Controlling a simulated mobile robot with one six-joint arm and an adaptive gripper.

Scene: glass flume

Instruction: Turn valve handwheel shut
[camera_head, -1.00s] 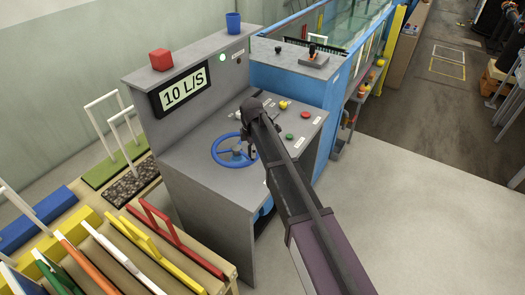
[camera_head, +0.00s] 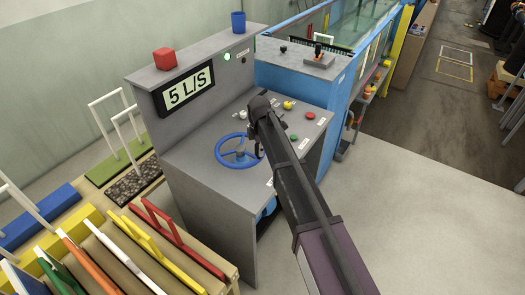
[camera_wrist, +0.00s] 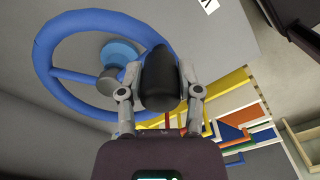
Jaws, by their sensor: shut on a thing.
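The blue valve handwheel (camera_head: 218,153) sits on the sloped grey console top. In the wrist view its blue rim (camera_wrist: 45,45) and round hub (camera_wrist: 121,55) fill the upper left. A dark upright handle (camera_wrist: 160,85) stands at the right side of the rim. My gripper (camera_wrist: 160,75) has a finger on each side of this handle and is shut on it. In the head view my gripper (camera_head: 259,151) is at the wheel's right edge, partly hidden by my arm. The display (camera_head: 188,91) reads 5 L/S.
A red cube (camera_head: 165,59) and a blue cup (camera_head: 238,22) stand on the console's upper ledge. A yellow knob (camera_head: 288,105), a green button (camera_head: 294,137) and a red button (camera_head: 310,115) lie right of the wheel. Coloured frames (camera_head: 150,247) stand in a rack at lower left.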

